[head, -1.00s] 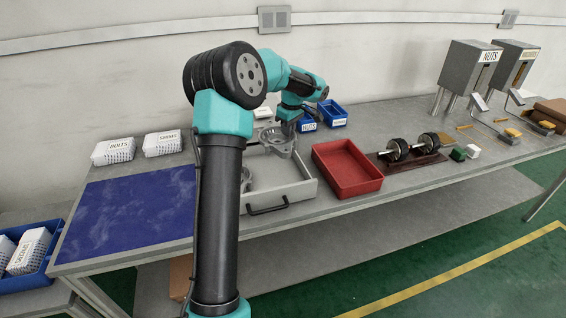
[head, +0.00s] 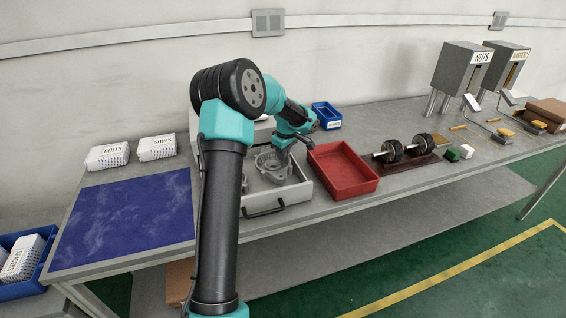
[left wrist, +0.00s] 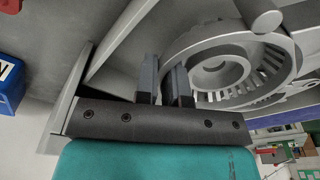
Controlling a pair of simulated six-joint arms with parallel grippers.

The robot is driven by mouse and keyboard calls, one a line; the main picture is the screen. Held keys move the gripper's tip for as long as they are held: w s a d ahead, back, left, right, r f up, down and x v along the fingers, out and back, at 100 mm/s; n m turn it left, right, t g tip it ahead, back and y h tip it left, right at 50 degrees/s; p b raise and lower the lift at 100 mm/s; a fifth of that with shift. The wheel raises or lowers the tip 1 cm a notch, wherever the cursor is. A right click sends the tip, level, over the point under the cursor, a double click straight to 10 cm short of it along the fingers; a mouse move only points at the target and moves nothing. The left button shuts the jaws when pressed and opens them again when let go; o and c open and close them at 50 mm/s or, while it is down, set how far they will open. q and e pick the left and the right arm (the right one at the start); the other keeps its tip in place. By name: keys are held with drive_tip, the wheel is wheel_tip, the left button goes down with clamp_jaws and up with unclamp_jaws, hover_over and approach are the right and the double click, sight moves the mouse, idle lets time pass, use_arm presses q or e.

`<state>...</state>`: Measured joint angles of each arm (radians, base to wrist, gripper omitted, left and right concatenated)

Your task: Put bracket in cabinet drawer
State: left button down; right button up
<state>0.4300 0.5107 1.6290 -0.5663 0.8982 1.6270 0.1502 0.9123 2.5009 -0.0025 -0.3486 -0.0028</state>
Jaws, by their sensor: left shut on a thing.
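The grey ring-shaped metal bracket (head: 272,165) sits low inside the open cabinet drawer (head: 306,190), between its walls. In the head view I cannot tell if it rests on the drawer floor. My left gripper (head: 309,143) is at the bracket's right rear side, over the drawer's right edge. In the left wrist view the two fingers (left wrist: 164,85) are close together at the edge of the bracket (left wrist: 222,65), shut on it. The exact grip spot is partly hidden. My left arm covers the left part of the drawer. My right gripper is not in view.
A red tray (head: 345,190) stands just right of the drawer. A blue bin (head: 327,118) is behind. A shaft with black end pieces (head: 405,150) lies farther right. A blue mat (head: 120,222) and white boxes (head: 107,156) are on the left.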

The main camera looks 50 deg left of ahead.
use_arm(q)
drive_tip(key=shift+f, duration=1.85)
drive_tip(key=c, duration=1.5)
unclamp_jaws()
drive_tip(key=shift+f, duration=0.15)
drive_tip(key=r, duration=0.4)
drive_tip(key=d+r, duration=0.1)
drive_tip(key=r, duration=0.7)
drive_tip(key=shift+w+d+r, duration=0.1)
drive_tip(key=shift+d, duration=0.1)
